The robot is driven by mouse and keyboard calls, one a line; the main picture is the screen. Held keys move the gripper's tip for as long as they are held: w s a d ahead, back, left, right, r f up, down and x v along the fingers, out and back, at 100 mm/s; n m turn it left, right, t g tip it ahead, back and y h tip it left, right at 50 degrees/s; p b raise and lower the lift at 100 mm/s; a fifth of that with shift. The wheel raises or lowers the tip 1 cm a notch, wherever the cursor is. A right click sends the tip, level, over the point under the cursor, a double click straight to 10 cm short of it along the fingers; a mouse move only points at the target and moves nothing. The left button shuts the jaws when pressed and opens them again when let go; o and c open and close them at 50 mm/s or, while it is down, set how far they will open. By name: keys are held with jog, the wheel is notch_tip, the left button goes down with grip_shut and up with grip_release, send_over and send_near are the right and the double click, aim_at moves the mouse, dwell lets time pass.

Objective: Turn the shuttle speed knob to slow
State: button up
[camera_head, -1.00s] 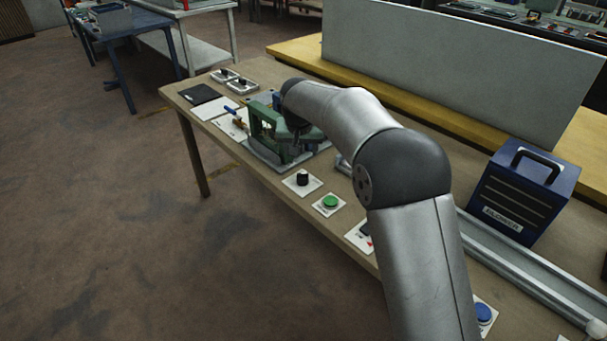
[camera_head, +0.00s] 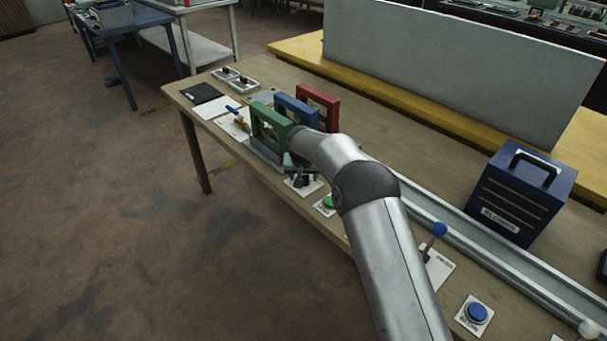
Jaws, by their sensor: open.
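A white plate (camera_head: 291,184) with a black knob lies near the table's front edge, beside the green frame; its label is too small to read. My gripper (camera_head: 302,178) points down at this plate, at the knob. The gripper is open. Its dark fingers and the dark knob run together in the picture, so I cannot tell whether the fingers are around the knob or just above it. The knob's pointer and setting are hidden.
Green (camera_head: 270,126), blue (camera_head: 297,111) and red (camera_head: 318,103) frames stand left of and behind my gripper. A green button (camera_head: 328,202) is close on the right. A metal rail (camera_head: 460,229), a blue-knobbed lever (camera_head: 439,230) and a blue box (camera_head: 520,196) are further right.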

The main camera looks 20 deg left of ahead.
jog(key=c, duration=1)
jog(key=n+y+b, duration=0.1)
jog(key=n+b, duration=0.1)
jog(key=n, duration=0.1)
jog(key=shift+w+d+f, duration=0.1)
jog(key=shift+d, duration=0.05)
jog(key=n+g+y+b, duration=0.1)
jog(key=n, duration=0.2)
jog(key=shift+n, duration=0.3)
jog(key=n, duration=0.1)
jog(key=n+g+y, duration=0.1)
jog(key=n, duration=0.1)
jog(key=shift+w+n+g, duration=0.15)
jog(key=shift+n+g, duration=0.15)
jog(key=shift+d+n+g, duration=0.1)
jog(key=shift+n+g, duration=0.5)
jog(key=shift+n, duration=1.2)
